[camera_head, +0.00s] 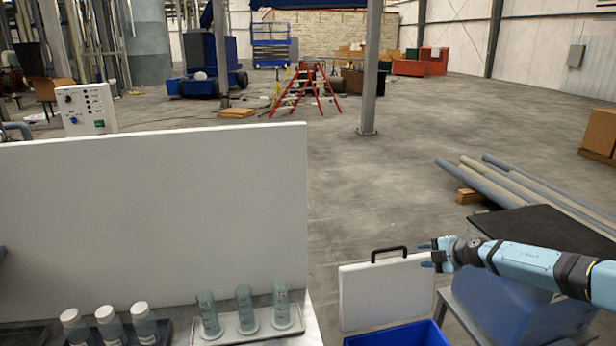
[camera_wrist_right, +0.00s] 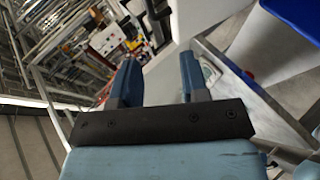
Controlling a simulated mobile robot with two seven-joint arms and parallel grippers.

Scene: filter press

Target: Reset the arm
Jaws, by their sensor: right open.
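My right arm comes in from the right in the head view. Its gripper (camera_head: 428,256) is in the air, just right of the black handle on a white panel. The right wrist view shows the gripper's two blue fingers (camera_wrist_right: 158,84) spread apart with nothing between them. My left gripper is in neither view.
A large white panel (camera_head: 150,215) stands at the left behind trays of bottles (camera_head: 140,322) and cylinders (camera_head: 245,310). The black-handled white panel (camera_head: 385,292) stands by a blue bin (camera_head: 405,336). Pipes (camera_head: 520,185) lie at right. The middle floor is clear.

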